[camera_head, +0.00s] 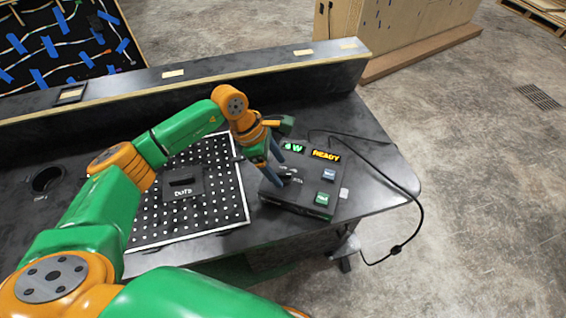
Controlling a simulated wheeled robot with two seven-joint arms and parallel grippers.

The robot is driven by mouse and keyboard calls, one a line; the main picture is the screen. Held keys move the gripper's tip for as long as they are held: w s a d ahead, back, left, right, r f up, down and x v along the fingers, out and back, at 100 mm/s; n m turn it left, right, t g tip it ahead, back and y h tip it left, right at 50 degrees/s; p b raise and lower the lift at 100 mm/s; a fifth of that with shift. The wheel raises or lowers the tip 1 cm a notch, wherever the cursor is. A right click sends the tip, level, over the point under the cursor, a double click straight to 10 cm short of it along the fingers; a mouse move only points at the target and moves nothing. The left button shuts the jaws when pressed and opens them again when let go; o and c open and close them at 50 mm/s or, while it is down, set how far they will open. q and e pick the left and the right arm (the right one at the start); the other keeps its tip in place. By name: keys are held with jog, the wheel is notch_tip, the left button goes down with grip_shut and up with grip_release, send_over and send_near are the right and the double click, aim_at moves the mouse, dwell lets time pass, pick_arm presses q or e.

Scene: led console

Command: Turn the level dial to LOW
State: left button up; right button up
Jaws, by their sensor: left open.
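The console (310,200) is a dark box near the right end of the black table. It has a green lit display (293,147), an orange "READY" display (326,155), a blue-grey button (329,174) and a green button (322,199). My left gripper (274,175) is open, pointing down over the console's left side. Its blue fingers are close to a dark knob (286,180), which appears to be the level dial. I cannot tell whether they touch it. The dial's pointer and the LOW mark are too small or hidden to read. My right gripper is not in view.
A white-dotted black board (215,205) with a dark box (183,182) lies left of the console. A black cable (400,170) runs from the console over the table's right edge. A raised ledge (190,88) bounds the back. A round hole (46,179) is at far left.

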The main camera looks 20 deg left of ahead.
aim_at(284, 177)
pick_arm(q)
jog(key=shift+s+d+f, duration=0.3)
jog(key=shift+f, duration=0.2)
jog(key=shift+w+d+f, duration=0.1)
jog(key=shift+w+f, duration=0.35)
jog(key=shift+f, duration=0.25)
jog(key=shift+w+f, duration=0.1)
jog(key=shift+w, duration=0.1)
jog(key=shift+c, duration=0.3)
jog(key=shift+s, duration=0.15)
jog(key=c, duration=0.7)
grip_shut()
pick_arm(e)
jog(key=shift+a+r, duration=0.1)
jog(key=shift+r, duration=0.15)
